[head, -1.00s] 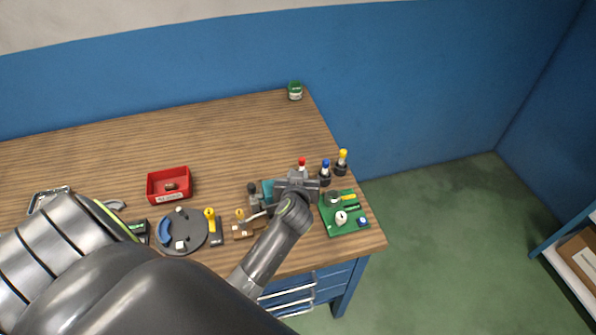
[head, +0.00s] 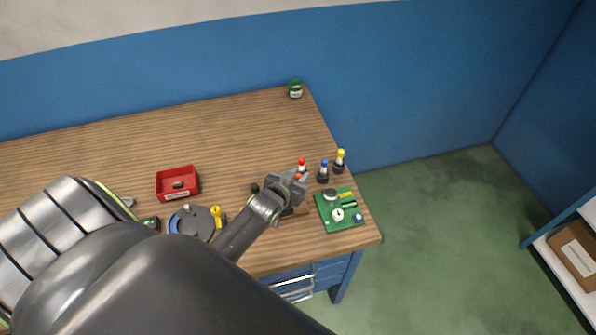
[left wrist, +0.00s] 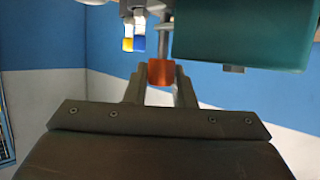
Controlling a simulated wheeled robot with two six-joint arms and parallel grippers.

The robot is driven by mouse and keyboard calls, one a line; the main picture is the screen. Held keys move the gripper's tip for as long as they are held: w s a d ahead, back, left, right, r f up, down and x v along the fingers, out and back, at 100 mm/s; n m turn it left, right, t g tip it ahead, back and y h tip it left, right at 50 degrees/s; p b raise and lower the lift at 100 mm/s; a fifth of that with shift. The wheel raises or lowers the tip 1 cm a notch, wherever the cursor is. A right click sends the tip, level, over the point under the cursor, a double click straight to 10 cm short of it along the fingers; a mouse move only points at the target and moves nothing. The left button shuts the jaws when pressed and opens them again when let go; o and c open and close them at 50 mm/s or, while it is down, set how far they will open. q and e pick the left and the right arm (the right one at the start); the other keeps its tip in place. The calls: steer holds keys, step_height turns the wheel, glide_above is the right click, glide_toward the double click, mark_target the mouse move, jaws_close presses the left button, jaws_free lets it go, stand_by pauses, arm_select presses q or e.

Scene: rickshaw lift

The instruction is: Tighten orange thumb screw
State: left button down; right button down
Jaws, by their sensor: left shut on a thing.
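The orange thumb screw (left wrist: 160,72) sits between the two fingers of my left gripper (left wrist: 158,88) in the left wrist view. The gripper is shut on it. A teal block (left wrist: 242,38) with grey metal parts is just above and right of the screw in that view. In the head view my left gripper (head: 299,182) is over the right part of the bench, and my arm hides most of the teal block and what is around it. My right gripper is not in view.
Red, blue (head: 323,172) and yellow-topped (head: 340,160) bottles or tools stand just beyond my gripper. A green board (head: 330,217) lies to the right near the bench edge. A red bin (head: 178,171) and grey round tray (head: 198,222) are left. The back of the bench is mostly clear.

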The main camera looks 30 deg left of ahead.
arm_select(q)
steer(key=shift+w+r+h, duration=0.1)
steer(key=shift+r+h, duration=0.05)
steer(key=shift+h, duration=0.15)
stand_by(0.4)
steer(key=c, duration=1.2)
jaws_free()
steer(key=b+v, duration=0.3)
steer(key=v, duration=1.4)
steer(key=shift+s, duration=0.25)
